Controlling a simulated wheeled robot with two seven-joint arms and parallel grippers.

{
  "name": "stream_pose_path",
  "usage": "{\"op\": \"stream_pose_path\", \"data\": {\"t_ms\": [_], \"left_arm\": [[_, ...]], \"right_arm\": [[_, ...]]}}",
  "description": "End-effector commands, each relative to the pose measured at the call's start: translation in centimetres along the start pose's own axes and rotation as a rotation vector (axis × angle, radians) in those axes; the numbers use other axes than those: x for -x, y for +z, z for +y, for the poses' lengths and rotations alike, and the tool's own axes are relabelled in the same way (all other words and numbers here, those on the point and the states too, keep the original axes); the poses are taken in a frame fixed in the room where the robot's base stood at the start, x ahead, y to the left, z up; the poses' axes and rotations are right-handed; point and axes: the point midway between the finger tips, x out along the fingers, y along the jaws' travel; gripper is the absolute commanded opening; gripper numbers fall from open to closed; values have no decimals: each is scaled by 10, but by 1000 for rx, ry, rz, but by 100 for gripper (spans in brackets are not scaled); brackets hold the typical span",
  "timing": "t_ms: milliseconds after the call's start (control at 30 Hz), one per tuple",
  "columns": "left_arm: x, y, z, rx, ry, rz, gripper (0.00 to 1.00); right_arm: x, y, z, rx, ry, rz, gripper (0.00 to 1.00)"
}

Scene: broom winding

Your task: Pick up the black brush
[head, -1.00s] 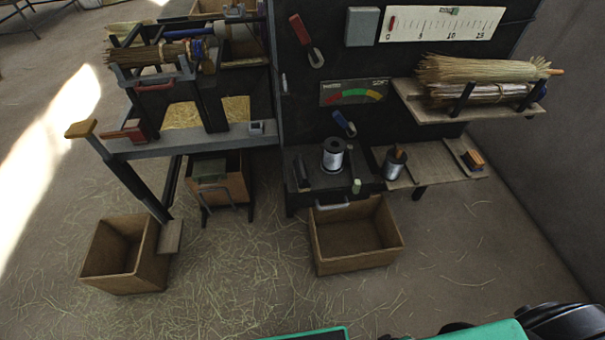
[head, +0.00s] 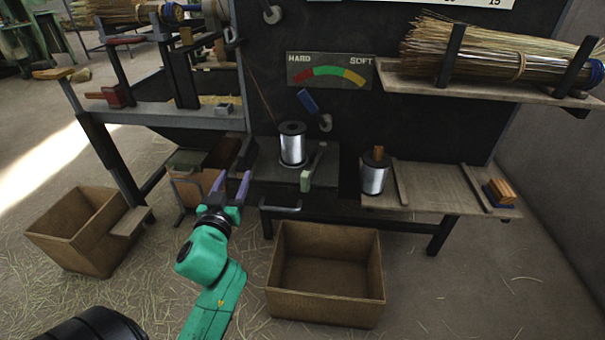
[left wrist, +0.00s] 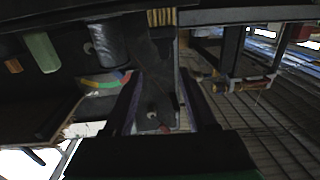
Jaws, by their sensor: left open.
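The black brush (head: 246,154) appears to be the dark long piece on the bench, left of the wire spool (head: 292,146); its near end is hidden by my gripper in the head view. In the left wrist view a dark piece with a yellowish bristle-like end (left wrist: 161,17) lies beyond and between my fingers; its outline is dim. My left gripper (head: 232,183), with purple fingers, is open and empty in front of the bench's left edge. It also shows in the left wrist view (left wrist: 162,80). My right gripper is not in view.
Open cardboard boxes (head: 325,307) (head: 60,243) stand on the straw-strewn floor. A shelf (head: 480,84) holds a straw bundle.

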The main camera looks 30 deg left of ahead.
Motion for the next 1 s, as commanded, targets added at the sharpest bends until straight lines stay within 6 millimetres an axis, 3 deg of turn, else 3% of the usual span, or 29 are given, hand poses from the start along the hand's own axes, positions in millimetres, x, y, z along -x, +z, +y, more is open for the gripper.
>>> {"op": "stream_pose_path", "data": {"t_ms": [133,400,600,733,1000], "left_arm": [[-18,-3,1,-5,3,1,57],[-84,-1,1,-4,2,0,57],[-112,-2,-2,-4,1,0,57],[-137,-2,-2,-4,2,-2,57],[-146,-2,-2,-1,2,-5,57]], "right_arm": [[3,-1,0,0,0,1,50],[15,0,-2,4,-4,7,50],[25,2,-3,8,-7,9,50],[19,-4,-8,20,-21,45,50],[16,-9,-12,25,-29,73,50]]}}
